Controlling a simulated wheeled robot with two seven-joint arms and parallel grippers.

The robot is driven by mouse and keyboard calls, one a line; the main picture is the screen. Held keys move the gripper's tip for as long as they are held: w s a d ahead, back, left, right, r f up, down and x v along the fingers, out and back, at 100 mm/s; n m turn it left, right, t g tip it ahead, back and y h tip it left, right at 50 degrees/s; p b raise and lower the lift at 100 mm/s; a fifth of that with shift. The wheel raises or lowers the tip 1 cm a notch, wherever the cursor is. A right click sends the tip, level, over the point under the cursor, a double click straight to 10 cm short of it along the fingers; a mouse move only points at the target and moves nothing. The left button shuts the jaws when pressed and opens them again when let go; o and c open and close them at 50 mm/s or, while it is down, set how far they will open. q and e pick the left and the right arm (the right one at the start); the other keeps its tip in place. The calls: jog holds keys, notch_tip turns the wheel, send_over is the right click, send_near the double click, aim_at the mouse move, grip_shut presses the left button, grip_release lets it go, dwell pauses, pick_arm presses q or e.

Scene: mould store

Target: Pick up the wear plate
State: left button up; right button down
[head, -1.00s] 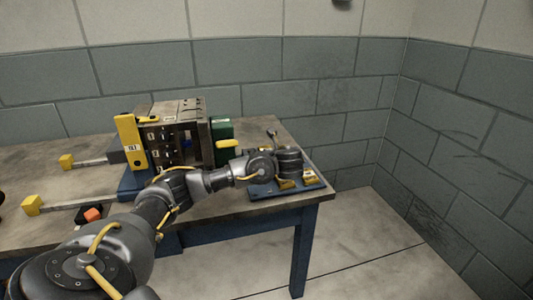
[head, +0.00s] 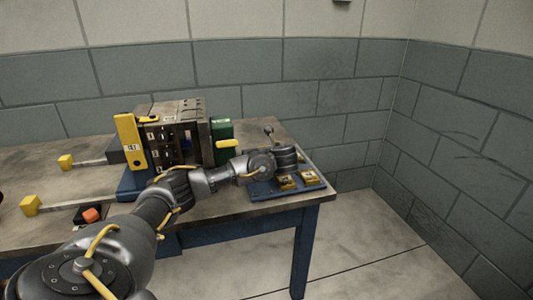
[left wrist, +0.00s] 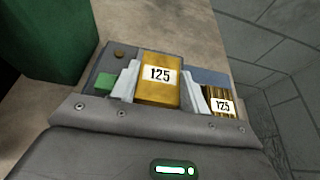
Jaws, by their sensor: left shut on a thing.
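A gold wear plate with a white "125" label (left wrist: 159,91) sits between the two pale fingers of my left gripper (left wrist: 160,72) in the left wrist view. The gripper is shut on it. In the head view my left gripper (head: 284,160) is above the blue tray (head: 262,192) at the table's right end, and its fingertips and the held plate are hard to make out. A second gold piece, grooved and also marked "125" (left wrist: 222,104), lies to the right of the gripper in the left wrist view. My right gripper is not in view.
Gold pieces (head: 309,177) lie on the tray. A mould block (head: 178,135) with a yellow bar (head: 130,142) and a green block (head: 222,132) stands left of it. Yellow-ended rods (head: 65,162) stick out leftward. The floor right of the table is clear.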

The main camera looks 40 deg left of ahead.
pick_arm(q)
jog(key=shift+c, duration=1)
